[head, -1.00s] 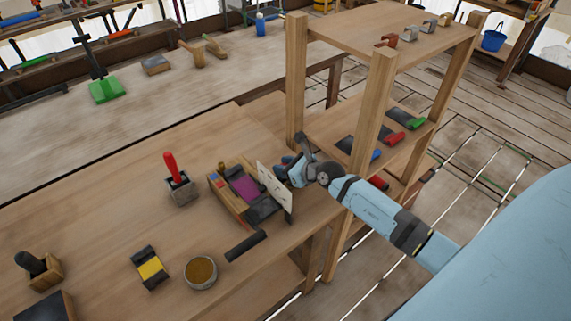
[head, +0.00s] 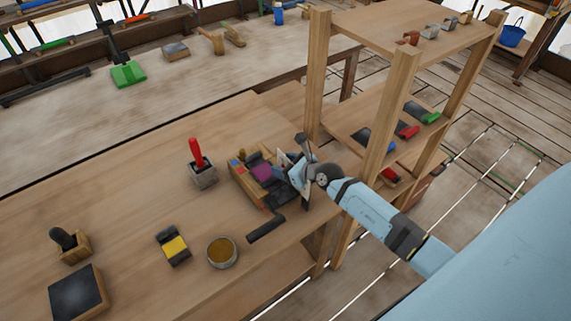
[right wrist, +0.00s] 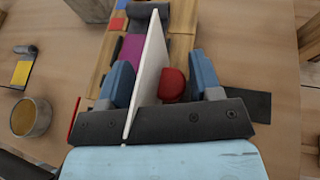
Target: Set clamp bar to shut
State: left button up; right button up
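A wooden fixture (head: 245,185) with a purple block (head: 262,173) stands near the table's right end. A pale upright plate (right wrist: 152,60) with a red knob (right wrist: 172,85) on its right side stands at the fixture's right end; it also shows in the head view (head: 306,194), partly covered by my gripper. A dark bar (right wrist: 149,12) crosses the fixture's far end. I cannot tell for certain which part is the clamp bar. My right gripper (right wrist: 163,78) is open, its blue fingers either side of plate and knob; contact is unclear. My left gripper is out of view.
A dark handle (head: 266,228) lies in front of the fixture. A round tin (head: 222,252), a yellow-and-black block (head: 174,246) and a red-handled tool (head: 196,152) stand to its left. A wooden shelf post (head: 388,125) rises close behind my right arm.

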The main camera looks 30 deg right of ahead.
jog(key=shift+d, duration=0.15)
jog(key=shift+s+d, duration=0.1)
jog(key=shift+s, duration=0.25)
jog(key=v, duration=1.3)
jog(key=shift+r+b, duration=0.2)
jog(key=shift+b, duration=0.25)
jog(key=s+a+f+n, duration=0.3)
jog(key=s+a+n, duration=0.2)
jog(key=n, duration=0.6)
jog(key=s+a+f+n+g+h+p, duration=0.1)
jog(key=s+a+f+n, duration=0.2)
jog(key=n, duration=0.9)
jog(key=s+a+f+n+p, duration=0.1)
jog(key=s+a+f+n, duration=0.2)
jog(key=s+a+n, duration=0.3)
jog(key=a+n, duration=0.3)
jog(key=n, duration=0.3)
jog(key=shift+s+a+f+g, duration=0.25)
jog(key=shift+s+f+g, duration=0.15)
